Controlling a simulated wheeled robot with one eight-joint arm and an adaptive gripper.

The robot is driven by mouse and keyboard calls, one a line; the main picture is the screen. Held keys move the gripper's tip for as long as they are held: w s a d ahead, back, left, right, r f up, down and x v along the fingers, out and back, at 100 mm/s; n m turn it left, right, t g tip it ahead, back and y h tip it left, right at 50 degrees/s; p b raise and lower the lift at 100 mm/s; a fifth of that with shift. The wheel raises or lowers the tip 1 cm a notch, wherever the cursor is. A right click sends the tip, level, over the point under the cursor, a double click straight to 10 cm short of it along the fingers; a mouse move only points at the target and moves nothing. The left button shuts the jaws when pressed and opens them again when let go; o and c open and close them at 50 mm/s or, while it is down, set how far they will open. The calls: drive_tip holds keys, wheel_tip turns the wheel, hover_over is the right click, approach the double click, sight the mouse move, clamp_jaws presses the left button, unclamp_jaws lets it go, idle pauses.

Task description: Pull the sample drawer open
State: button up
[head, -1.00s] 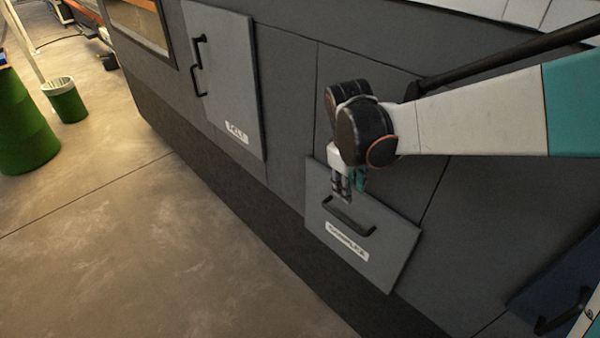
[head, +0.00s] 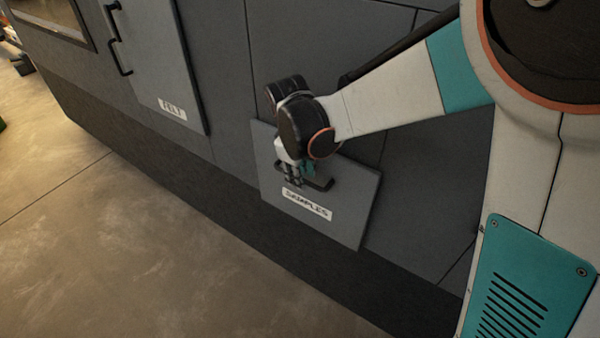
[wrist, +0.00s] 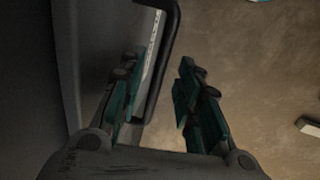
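The sample drawer (head: 345,215) is a grey panel labelled SAMPLES, low on the machine's front, and it looks shut. Its black bar handle (head: 318,184) is partly hidden behind my gripper (head: 294,182). In the wrist view my gripper (wrist: 158,66) is open, with its two teal-padded fingers well apart. The handle (wrist: 163,50) runs between the fingers in that picture, nearer the left one. I cannot tell whether either finger touches it. The edge of the white label (wrist: 153,48) shows beside the left finger.
A taller grey door (head: 150,60) with a black handle (head: 115,40) stands to the left on the same machine front. The concrete floor (head: 120,250) in front of the drawer is clear.

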drive_tip(key=shift+f, duration=0.3)
clamp_jaws()
